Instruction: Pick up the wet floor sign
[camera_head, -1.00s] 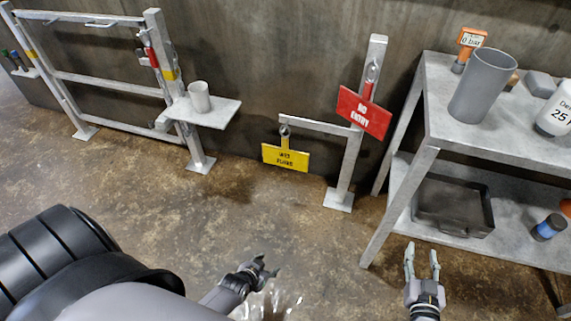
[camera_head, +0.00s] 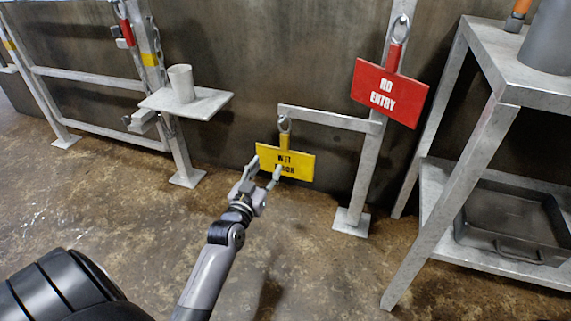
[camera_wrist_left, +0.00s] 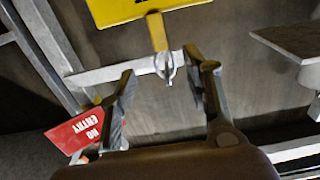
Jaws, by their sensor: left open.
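The yellow wet floor sign (camera_head: 301,166) hangs upright by its yellow handle (camera_head: 284,142) from a ring at the left end of a grey post's arm (camera_head: 325,117). My left gripper (camera_head: 267,170) is open and in front of the sign's left part, its fingers overlapping the lettering. I cannot tell whether they touch it. The left wrist view is upside down. In it the sign (camera_wrist_left: 112,10) is at the top, with its handle and ring seen between the open left gripper's (camera_wrist_left: 160,65) fingers; nothing is held. My right gripper is out of view.
A red NO ENTRY sign (camera_head: 389,92) hangs on the same post, to the right. A grey shelf table (camera_head: 470,150) with a dark tray (camera_head: 510,225) stands at right. A railing with a small shelf (camera_head: 205,104) and cup (camera_head: 181,84) is at left.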

